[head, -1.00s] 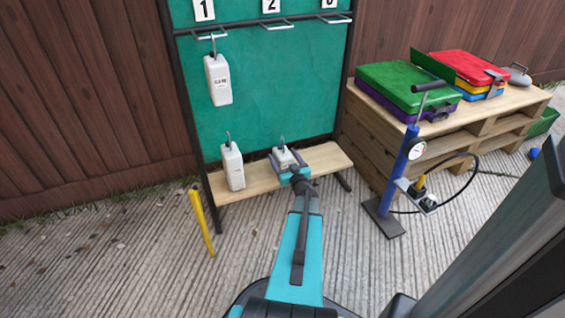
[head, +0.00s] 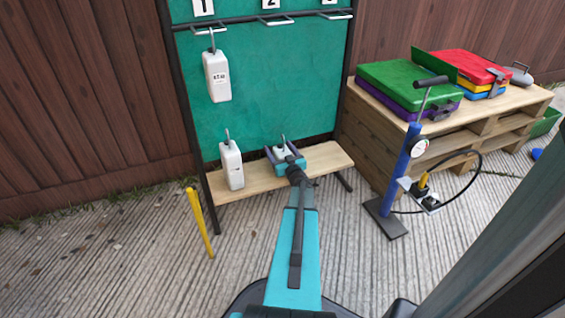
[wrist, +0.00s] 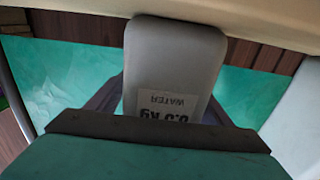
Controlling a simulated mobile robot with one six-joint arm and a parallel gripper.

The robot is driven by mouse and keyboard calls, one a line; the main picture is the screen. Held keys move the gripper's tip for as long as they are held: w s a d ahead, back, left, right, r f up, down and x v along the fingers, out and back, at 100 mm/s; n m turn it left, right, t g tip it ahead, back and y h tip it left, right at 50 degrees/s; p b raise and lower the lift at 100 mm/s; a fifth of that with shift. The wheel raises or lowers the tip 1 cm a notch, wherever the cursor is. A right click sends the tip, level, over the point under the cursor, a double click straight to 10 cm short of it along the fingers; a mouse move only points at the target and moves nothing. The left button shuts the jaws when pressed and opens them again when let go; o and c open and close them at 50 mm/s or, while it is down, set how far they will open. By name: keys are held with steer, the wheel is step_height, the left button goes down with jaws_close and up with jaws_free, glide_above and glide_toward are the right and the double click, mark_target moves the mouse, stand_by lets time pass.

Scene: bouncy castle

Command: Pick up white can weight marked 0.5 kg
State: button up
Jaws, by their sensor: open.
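A white can weight (head: 282,151) with a hook on top sits on the wooden shelf, behind and between the fingers of my gripper (head: 284,155). In the wrist view this can (wrist: 176,60) appears upside down, with a label reading WATER and a kg figure, apparently 0.5, partly cut off by my gripper's body. My gripper (wrist: 160,108) is open, with a finger on either side of the can. Contact with the can cannot be made out. The can's lower part is hidden in the head view.
A taller white can (head: 231,166) stands on the shelf (head: 325,160) just left. Another white can (head: 217,77) hangs from the first hook of the green rack (head: 270,95). A blue pump (head: 402,165) and a pallet table (head: 480,125) stand right; a yellow post (head: 200,222) stands left.

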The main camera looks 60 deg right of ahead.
stand_by(0.5)
steer(key=c, duration=1.5)
steer(key=shift+r, duration=0.15)
steer(key=shift+r+p, duration=0.9)
steer(key=shift+r, duration=0.2)
steer(key=shift+a+r+p, duration=0.1)
steer(key=shift+r+p, duration=0.55)
steer(key=shift+r, duration=0.25)
steer(key=shift+w+a+r+p+v, duration=0.2)
steer(key=shift+p+v, duration=0.55)
steer(key=shift+v, duration=1.9)
steer(key=shift+w+a+r+p+v, duration=0.1)
steer(key=shift+w+a+p+v, duration=0.45)
steer(key=shift+v, duration=2.05)
steer(key=shift+s+a+r+p+v, duration=0.15)
steer(key=shift+p+v, duration=0.8)
steer(key=shift+v, duration=1.7)
steer(key=shift+d, duration=0.15)
